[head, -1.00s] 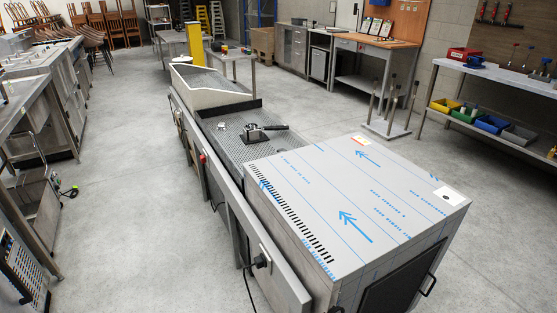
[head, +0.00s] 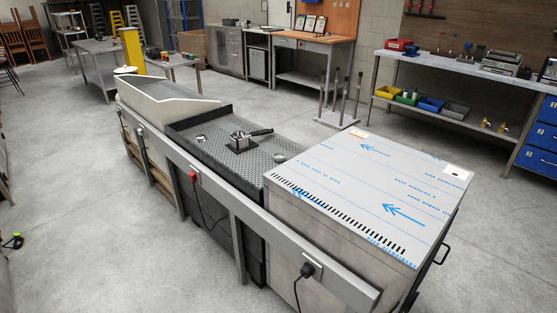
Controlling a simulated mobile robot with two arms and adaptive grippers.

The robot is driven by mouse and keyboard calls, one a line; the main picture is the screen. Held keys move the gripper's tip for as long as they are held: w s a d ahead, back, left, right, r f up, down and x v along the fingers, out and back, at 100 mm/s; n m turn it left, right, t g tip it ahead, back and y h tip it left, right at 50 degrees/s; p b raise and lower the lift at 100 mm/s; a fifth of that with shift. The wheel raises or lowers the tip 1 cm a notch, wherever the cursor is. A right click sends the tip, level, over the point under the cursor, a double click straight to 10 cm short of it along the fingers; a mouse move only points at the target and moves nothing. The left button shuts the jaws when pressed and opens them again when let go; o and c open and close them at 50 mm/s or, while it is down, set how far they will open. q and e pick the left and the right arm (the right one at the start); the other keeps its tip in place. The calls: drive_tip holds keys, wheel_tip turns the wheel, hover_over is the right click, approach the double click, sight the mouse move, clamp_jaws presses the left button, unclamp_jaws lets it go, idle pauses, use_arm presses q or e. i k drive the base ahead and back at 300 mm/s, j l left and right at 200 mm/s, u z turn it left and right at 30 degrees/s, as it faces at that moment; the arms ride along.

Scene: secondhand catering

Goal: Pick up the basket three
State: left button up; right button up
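I cannot make out a thing marked as basket three. Small round metal pieces lie on the perforated drip tray (head: 190,128) of the counter in the middle: one at its left (head: 201,138) and one at its right (head: 279,158). They are too small to tell if they are baskets. A portafilter with a black handle (head: 262,131) rests on a dark stand (head: 240,144) between them. Neither of my grippers is in view.
A steel cabinet with blue arrows (head: 350,190) stands at the counter's right end. A shelf bench at the back right holds yellow (head: 388,92), blue (head: 430,103) and grey bins. Blue drawers (head: 541,137) stand at the right edge. The grey floor (head: 70,200) at left is open.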

sight(278, 157)
drive_tip(key=z, duration=0.2)
drive_tip(key=i+j+z, duration=0.25)
drive_tip(key=z, duration=0.15)
drive_tip(key=i+j+z, duration=0.2)
drive_tip(key=j+z, duration=0.25)
drive_tip(key=i+j+z, duration=0.1)
drive_tip(key=j+z, duration=0.3)
